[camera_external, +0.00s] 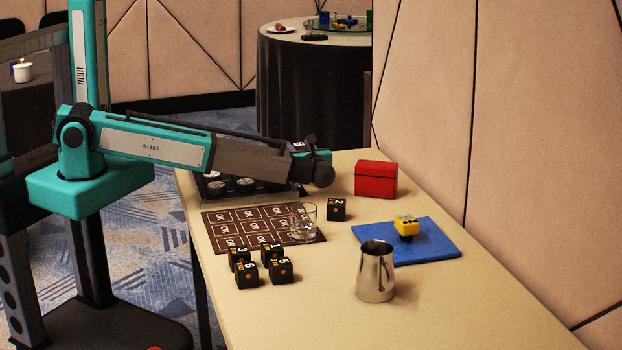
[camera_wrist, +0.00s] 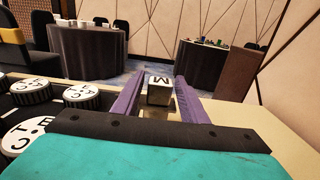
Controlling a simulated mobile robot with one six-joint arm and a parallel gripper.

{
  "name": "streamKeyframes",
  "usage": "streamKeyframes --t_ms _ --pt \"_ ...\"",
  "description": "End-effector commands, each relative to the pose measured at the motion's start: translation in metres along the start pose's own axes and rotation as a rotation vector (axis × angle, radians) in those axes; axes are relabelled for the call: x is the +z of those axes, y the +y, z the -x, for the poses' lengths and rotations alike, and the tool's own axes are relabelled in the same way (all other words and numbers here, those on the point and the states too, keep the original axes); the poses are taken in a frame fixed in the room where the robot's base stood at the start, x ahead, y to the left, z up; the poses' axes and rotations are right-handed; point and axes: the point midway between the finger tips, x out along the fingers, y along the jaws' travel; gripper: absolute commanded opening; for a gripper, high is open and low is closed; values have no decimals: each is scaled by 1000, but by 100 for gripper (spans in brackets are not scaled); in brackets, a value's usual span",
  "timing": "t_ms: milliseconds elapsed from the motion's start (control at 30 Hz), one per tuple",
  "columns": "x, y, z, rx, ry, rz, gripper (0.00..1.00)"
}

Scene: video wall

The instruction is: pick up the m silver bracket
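The silver bracket (camera_wrist: 159,92) is a small block with a silver front and a white top marked M. In the wrist view it sits between the purple fingers of my gripper (camera_wrist: 161,82), near their tips. The fingers are apart on either side of it, with what looks like a narrow gap at each side; contact is not visible.
A dark tray (camera_external: 262,192) with round lettered discs (camera_wrist: 82,96) lies beside my gripper. On the table (camera_external: 460,300) are a brown grid mat (camera_external: 225,238), glass (camera_external: 303,222), several black numbered cubes (camera_external: 281,270), red box (camera_external: 376,180), metal pitcher (camera_external: 375,272) and blue mat (camera_external: 440,243) with a yellow block (camera_external: 406,226).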

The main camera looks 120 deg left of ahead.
Motion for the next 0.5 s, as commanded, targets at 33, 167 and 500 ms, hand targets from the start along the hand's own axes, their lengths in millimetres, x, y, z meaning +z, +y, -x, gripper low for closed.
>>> streamKeyframes --t_ms 33,167,500 --pt "0 0 0 0 0 0 30" --pt "0 0 0 0 0 0 8" --pt "1 0 0 0 -1 1 0"
